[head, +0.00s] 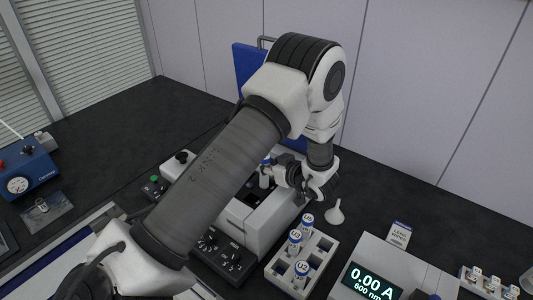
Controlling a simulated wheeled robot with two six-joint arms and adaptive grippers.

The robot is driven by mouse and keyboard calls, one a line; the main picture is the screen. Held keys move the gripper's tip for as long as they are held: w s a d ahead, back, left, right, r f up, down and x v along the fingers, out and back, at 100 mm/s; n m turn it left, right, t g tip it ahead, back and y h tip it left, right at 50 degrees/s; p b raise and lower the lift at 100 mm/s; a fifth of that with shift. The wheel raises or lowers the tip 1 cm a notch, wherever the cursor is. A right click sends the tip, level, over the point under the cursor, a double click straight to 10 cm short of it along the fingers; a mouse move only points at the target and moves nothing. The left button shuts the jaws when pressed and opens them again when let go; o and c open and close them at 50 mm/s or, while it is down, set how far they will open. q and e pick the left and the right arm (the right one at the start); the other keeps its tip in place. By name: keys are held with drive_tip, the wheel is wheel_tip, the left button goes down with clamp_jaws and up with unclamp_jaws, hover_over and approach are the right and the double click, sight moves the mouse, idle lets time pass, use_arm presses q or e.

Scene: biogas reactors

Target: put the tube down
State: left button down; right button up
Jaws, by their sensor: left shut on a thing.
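My left gripper (281,174) reaches in from the upper right of a white device and is shut on a tube (265,178) with a blue cap. The tube looks upright over the dark opening in the top of the white device (262,228). My arm covers part of the device, and I cannot tell whether the tube's lower end is inside the opening. My right gripper is not in view.
A white funnel (335,213) stands right of the device. A photometer (375,278) reading 0.00 A, 600 nm sits at the lower right, with a lens wipes packet (399,235) behind it. A blue gauge box (27,177) is at the left.

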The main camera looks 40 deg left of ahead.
use_arm(q)
drive_tip(key=c, duration=0.8)
unclamp_jaws()
drive_tip(key=shift+s+f, duration=0.15)
drive_tip(key=shift+f, duration=0.15)
drive_tip(key=shift+w+a+f, duration=0.1)
drive_tip(key=shift+w+f, duration=0.05)
drive_tip(key=shift+w, duration=0.3)
drive_tip(key=shift+r, duration=0.2)
drive_tip(key=p+v, duration=0.7)
drive_tip(key=v, duration=0.5)
drive_tip(key=shift+s+r, duration=0.15)
drive_tip(key=shift+f, duration=0.25)
